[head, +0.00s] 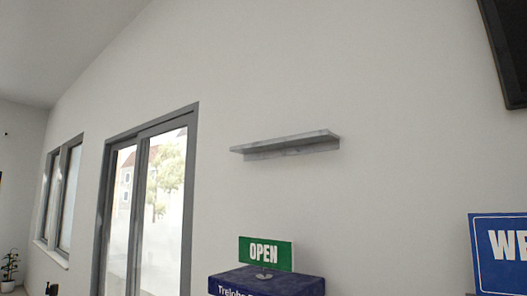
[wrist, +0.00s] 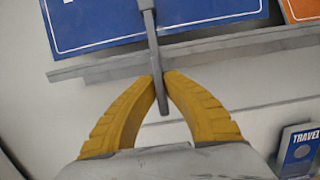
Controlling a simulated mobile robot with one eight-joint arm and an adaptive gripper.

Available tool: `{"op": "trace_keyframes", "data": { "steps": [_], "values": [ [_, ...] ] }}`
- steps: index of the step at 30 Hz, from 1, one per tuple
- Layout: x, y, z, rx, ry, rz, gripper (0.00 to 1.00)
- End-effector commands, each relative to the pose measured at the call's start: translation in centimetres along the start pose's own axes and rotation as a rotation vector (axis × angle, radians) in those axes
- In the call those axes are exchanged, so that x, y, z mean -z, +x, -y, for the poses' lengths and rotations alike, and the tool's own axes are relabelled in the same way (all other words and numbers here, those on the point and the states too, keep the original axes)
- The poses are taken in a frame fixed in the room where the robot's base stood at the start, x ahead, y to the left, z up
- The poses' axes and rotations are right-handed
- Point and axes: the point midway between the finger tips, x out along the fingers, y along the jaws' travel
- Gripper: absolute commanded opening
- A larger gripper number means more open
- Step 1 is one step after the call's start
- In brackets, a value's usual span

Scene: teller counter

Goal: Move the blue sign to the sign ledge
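The blue sign (wrist: 110,22), with a white border, fills the top of the wrist view; its upper part is cut off. A thin grey rod (wrist: 152,45) runs down in front of it; its upper joint is at the picture's edge. My gripper (wrist: 162,78) has its yellow fingertips closed on this rod, one on each side. In the head view a blue sign (head: 500,255) with white letters "WE" stands at the right edge, partly cut off. The sign ledge (head: 285,145) is a bare grey shelf on the wall. My gripper is outside the head view.
A green OPEN sign (head: 265,253) stands on a dark blue box (head: 265,282). In the wrist view a grey shelf strip (wrist: 110,72) runs below the blue sign, with an orange sign (wrist: 304,10) beside it and a travel brochure (wrist: 299,150) lower right. A dark screen (head: 510,50) hangs upper right.

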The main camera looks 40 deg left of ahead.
Motion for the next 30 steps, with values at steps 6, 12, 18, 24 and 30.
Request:
{"op": "trace_keyframes", "data": {
  "steps": [6, 12, 18, 24, 30],
  "values": [
    [0.0, 0.0, 0.0, 0.000, 0.000, 0.000, 0.00],
    [0.5, 0.0, 0.0, 0.000, 0.000, 0.000, 0.00],
    [1.1, -0.1, 0.0, 0.000, 0.000, 0.000, 0.00],
    [1.6, -0.1, 0.0, 0.000, 0.000, 0.000, 0.00],
    [1.9, -0.1, 0.0, 0.000, 0.000, 0.000, 0.00]
  ]
}}
